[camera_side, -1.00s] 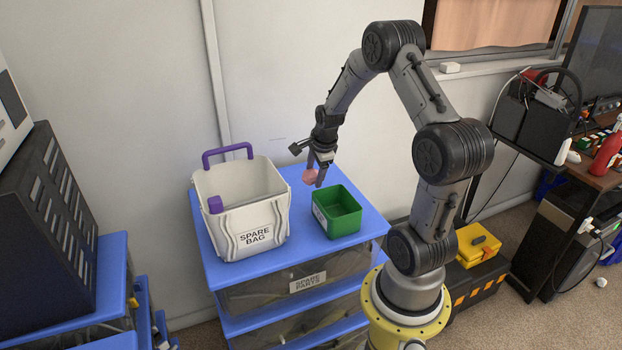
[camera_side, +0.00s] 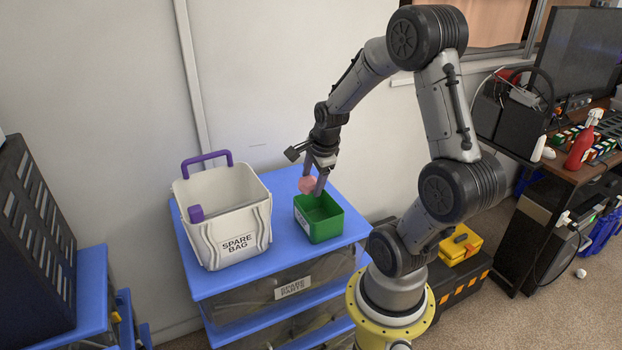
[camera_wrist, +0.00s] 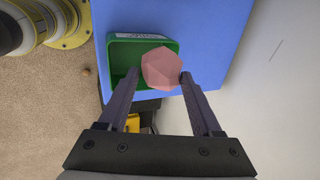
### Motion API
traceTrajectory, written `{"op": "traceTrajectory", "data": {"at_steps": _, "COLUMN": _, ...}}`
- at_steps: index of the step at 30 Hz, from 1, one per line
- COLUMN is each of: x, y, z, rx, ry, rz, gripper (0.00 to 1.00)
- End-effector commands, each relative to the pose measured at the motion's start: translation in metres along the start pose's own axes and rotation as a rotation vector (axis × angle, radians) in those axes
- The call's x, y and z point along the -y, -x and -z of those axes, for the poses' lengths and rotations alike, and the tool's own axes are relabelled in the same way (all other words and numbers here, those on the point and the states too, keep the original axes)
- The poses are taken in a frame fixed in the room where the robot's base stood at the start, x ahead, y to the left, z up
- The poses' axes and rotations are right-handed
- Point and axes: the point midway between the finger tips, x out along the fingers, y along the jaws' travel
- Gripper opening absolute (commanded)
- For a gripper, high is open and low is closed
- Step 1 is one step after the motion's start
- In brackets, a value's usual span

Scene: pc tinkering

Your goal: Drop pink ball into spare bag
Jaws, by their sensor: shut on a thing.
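The pink ball (camera_side: 308,185) is a faceted ball held between the fingers of my gripper (camera_side: 315,184). It hangs just above the back left part of the green box (camera_side: 325,228). In the wrist view the pink ball (camera_wrist: 162,68) sits between the two fingertips, with the green box (camera_wrist: 122,62) behind it. The white spare bag (camera_side: 222,216) stands upright on the blue table to the left, open at the top, with a purple handle. Its inside is only partly visible.
The blue drawer unit top (camera_side: 285,258) carries the bag and the green box, with a clear strip between them. A grey wall is close behind. A black slatted rack (camera_side: 38,225) stands at the far left.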

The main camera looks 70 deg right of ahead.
Motion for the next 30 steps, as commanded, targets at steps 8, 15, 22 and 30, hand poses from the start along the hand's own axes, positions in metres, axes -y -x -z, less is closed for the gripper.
{"op": "traceTrajectory", "data": {"at_steps": 8, "x": -0.001, "y": 0.0, "z": 0.0, "rx": -0.006, "ry": -0.015, "rz": 0.0, "gripper": 0.14}}
{"op": "traceTrajectory", "data": {"at_steps": 15, "x": 0.006, "y": 0.011, "z": 0.002, "rx": -0.051, "ry": -0.134, "rz": 0.005, "gripper": 0.14}}
{"op": "traceTrajectory", "data": {"at_steps": 22, "x": 0.068, "y": 0.05, "z": -0.04, "rx": -0.078, "ry": -0.207, "rz": 0.007, "gripper": 0.14}}
{"op": "traceTrajectory", "data": {"at_steps": 30, "x": 0.119, "y": 0.097, "z": -0.128, "rx": -0.055, "ry": -0.147, "rz": 0.003, "gripper": 0.14}}
